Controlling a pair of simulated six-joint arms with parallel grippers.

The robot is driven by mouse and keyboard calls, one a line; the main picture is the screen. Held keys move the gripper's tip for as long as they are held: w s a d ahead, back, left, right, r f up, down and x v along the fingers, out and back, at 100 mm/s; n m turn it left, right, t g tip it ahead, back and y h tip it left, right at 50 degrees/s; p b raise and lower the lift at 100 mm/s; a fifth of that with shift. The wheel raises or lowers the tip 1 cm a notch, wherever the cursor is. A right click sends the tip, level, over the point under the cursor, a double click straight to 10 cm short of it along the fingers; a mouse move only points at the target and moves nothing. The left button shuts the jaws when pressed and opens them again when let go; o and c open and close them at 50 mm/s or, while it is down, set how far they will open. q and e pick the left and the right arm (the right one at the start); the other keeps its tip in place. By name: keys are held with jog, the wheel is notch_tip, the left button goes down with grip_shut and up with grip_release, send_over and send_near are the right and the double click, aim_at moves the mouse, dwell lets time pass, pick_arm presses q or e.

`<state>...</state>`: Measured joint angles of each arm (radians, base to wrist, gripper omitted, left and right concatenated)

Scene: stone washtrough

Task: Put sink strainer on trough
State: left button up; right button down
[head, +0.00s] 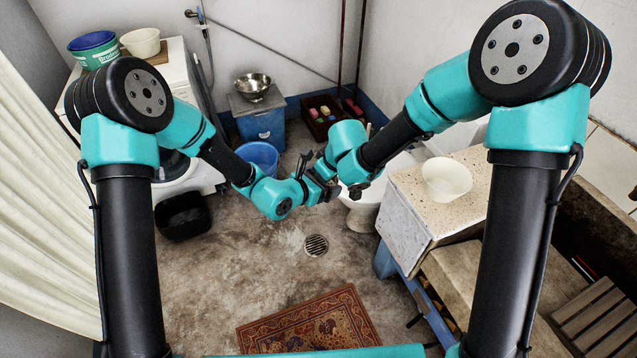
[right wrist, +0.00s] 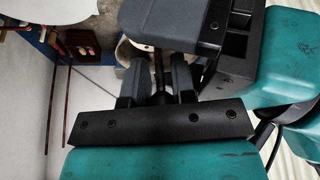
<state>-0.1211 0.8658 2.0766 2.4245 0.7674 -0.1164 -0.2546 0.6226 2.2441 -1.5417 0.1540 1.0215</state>
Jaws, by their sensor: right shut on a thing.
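My right gripper (head: 328,172) meets my left gripper (head: 314,182) above the floor near the middle of the head view. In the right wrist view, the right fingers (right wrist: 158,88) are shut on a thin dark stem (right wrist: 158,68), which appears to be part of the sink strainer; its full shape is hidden. Dark parts of the left gripper (right wrist: 172,24) lie close across the stem. I cannot tell whether the left fingers are open or shut.
A white bowl (head: 446,180) stands on the speckled counter (head: 410,185). A slatted wooden rack (head: 597,317) lies at the lower right. A floor drain (head: 316,245), a patterned rug (head: 310,325) and a blue bucket (head: 258,157) are on the floor.

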pick_arm(q)
jog(key=c, duration=0.6)
jog(key=shift+c, duration=0.2)
pick_arm(e)
jog(key=c, duration=0.9)
grip_release()
jog(key=shift+o, duration=0.2)
jog(key=shift+r, duration=0.2)
jog(key=v, duration=1.1)
jog(key=shift+r, duration=0.3)
jog(key=shift+s+d+f, duration=0.1)
jog(key=shift+d, duration=0.05)
